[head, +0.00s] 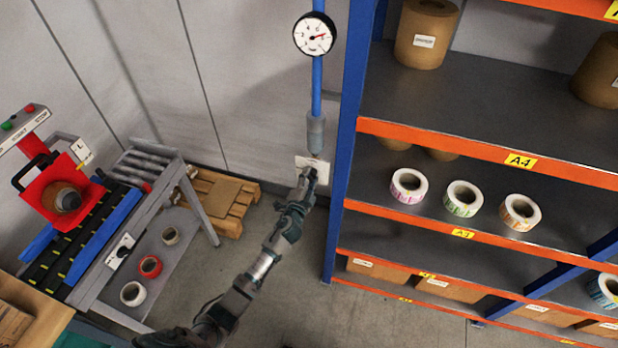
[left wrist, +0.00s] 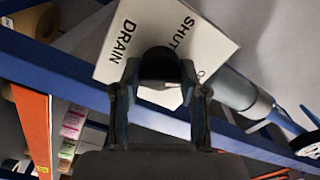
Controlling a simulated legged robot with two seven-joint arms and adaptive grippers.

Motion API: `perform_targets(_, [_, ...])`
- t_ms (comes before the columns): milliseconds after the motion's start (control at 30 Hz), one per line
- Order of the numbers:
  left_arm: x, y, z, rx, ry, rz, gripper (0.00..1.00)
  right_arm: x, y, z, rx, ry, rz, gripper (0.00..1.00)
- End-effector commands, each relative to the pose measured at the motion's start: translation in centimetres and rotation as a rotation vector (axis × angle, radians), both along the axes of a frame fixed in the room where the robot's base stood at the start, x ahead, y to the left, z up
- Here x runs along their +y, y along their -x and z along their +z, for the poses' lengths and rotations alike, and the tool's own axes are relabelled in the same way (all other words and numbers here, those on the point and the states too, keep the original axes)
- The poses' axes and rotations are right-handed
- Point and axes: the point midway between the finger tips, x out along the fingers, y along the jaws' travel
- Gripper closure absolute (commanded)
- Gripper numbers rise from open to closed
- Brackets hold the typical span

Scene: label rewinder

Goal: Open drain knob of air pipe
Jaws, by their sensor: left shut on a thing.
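The blue air pipe (head: 317,85) runs down the wall to a grey cylinder (head: 316,132), which also shows in the left wrist view (left wrist: 240,92). Below it is a white plate (head: 302,161); in the left wrist view the plate (left wrist: 215,50) reads "DRAIN" and "SHUT", with other lettering partly covered. My left gripper (head: 308,174) is at the pipe's lower end. In the left wrist view its fingers (left wrist: 160,97) are shut on the dark drain knob (left wrist: 159,64) in front of the plate. The fingers hide part of the knob, and its turn angle cannot be told. My right gripper is not in view.
A round gauge (head: 314,35) sits on the pipe above. A blue and orange shelf rack (head: 480,145) with label rolls stands close on the right. The rewinder bench (head: 180,185) and a wooden pallet (head: 228,222) are left. Floor (head: 370,315) is clear below.

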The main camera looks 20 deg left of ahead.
Motion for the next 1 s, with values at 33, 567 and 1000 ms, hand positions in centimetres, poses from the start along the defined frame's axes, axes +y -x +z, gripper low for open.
perform_targets(33, [-0.06, -0.07, 0.21, -0.005, -0.043, -0.002, 0.92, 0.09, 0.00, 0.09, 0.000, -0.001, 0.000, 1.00])
perform_targets(567, [-0.05, -0.05, -0.03, -0.015, -0.427, 0.000, 0.92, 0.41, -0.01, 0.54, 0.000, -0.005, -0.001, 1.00])
perform_targets(1000, [-0.09, -0.02, -0.18, -0.017, -0.514, 0.000, 0.92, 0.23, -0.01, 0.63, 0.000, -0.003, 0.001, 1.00])
